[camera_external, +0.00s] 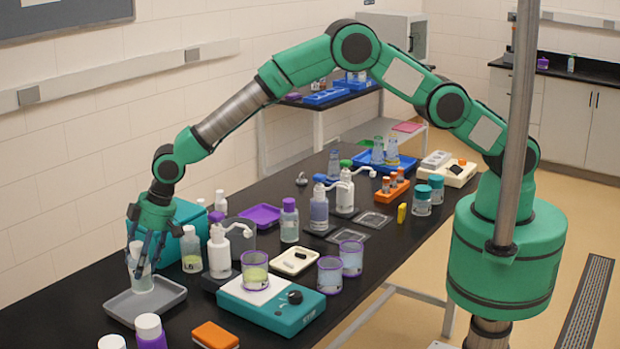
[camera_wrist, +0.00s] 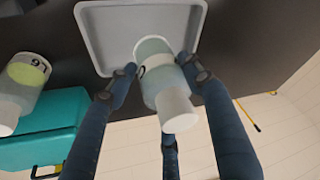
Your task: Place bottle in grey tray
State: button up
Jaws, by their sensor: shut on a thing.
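The bottle (camera_external: 141,276) is clear with pale green contents and a white cap, and stands upright between the fingers of my gripper (camera_external: 147,258). My gripper is shut on it. The grey tray (camera_external: 174,293) is at the front left of the black table, and the bottle's base is over its inner floor. I cannot tell whether the base touches the floor. In the wrist view the bottle (camera_wrist: 160,80) shows between the blue fingers, with a dark mark on its side. The tray (camera_wrist: 98,32) shows beyond it, its rim partly hidden by the bottle.
A teal box (camera_external: 186,222) stands just behind my gripper. A green-filled bottle (camera_external: 191,250) and a white pump bottle (camera_external: 219,250) are to the right of the tray. A purple bottle (camera_external: 150,332) stands in front, near an orange block (camera_external: 214,335). A teal scale (camera_external: 285,312) holds a beaker.

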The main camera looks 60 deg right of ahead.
aim_at(144, 277)
jog(key=shift+f, duration=0.55)
jog(key=shift+f, duration=0.1)
jog(key=shift+f, duration=1.75)
jog(key=o, duration=1.4)
jog(key=shift+f, duration=0.15)
jog(key=shift+r, duration=0.2)
jog(key=v, duration=1.2)
